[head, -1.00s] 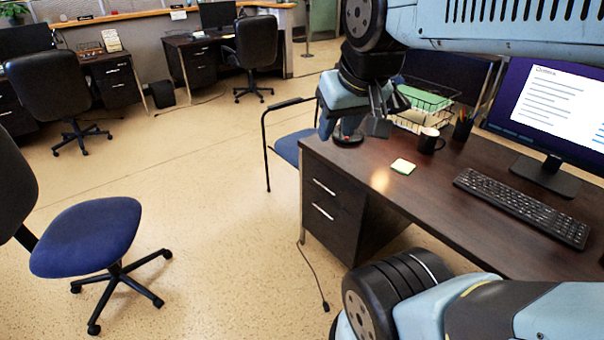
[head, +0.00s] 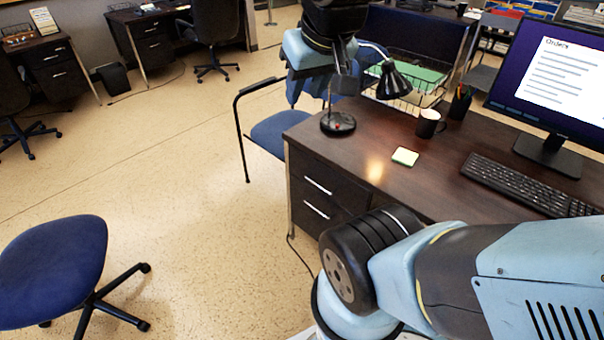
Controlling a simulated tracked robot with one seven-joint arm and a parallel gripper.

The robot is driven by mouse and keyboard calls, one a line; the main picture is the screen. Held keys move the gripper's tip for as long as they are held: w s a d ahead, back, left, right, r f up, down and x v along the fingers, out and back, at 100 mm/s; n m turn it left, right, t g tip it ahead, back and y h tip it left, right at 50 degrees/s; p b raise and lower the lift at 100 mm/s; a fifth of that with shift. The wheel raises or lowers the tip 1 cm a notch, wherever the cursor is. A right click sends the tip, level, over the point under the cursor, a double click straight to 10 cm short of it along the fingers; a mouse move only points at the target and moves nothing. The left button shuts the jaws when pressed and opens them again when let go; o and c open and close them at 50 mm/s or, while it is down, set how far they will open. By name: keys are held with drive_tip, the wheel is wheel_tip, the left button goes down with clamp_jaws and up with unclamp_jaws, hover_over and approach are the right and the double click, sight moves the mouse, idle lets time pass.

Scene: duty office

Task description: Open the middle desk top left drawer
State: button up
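The nearest dark wood desk (head: 375,155) has two stacked drawers at its left end. The top drawer (head: 335,187) is shut flush, with a pale bar handle. The lower drawer (head: 330,217) is also shut, and my arm hides part of its right side. My gripper (head: 325,88) hangs at the upper middle of the head view, pointing down. It appears above the desk's far left corner, apart from the drawer handles. Its fingers overlap the lamp and chair behind, so whether it is open or shut is unclear.
A black lamp (head: 338,123) stands at the desk's far left corner. A mug (head: 428,124), sticky notes (head: 405,157), keyboard (head: 520,180) and monitor (head: 560,85) are on the desk. A blue chair (head: 270,137) stands beyond the desk.

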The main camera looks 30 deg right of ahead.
drive_tip(key=w+a+f+m+g+h, duration=0.2)
drive_tip(key=w+f+g, duration=0.5)
drive_tip(key=w+f, duration=1.2)
drive_tip(key=w+f+g+h, duration=0.1)
drive_tip(key=w+f+h, duration=0.1)
drive_tip(key=f, duration=0.7)
drive_tip(key=w+f+g+h, duration=0.2)
drive_tip(key=f+h, duration=0.1)
drive_tip(key=f, duration=0.6)
drive_tip(key=w+d+f+n+t+h, duration=0.1)
drive_tip(key=w+d+f+t+h, duration=0.15)
drive_tip(key=f+h, duration=0.4)
drive_tip(key=w+d+f+n+t+h, duration=0.1)
drive_tip(key=d+f+h, duration=0.25)
drive_tip(key=f, duration=0.55)
drive_tip(key=d+f+y, duration=0.1)
drive_tip(key=d+f, duration=0.1)
drive_tip(key=d, duration=1.1)
drive_tip(key=shift+s+d, duration=0.3)
drive_tip(key=shift+f, duration=0.1)
drive_tip(key=shift+c, duration=0.2)
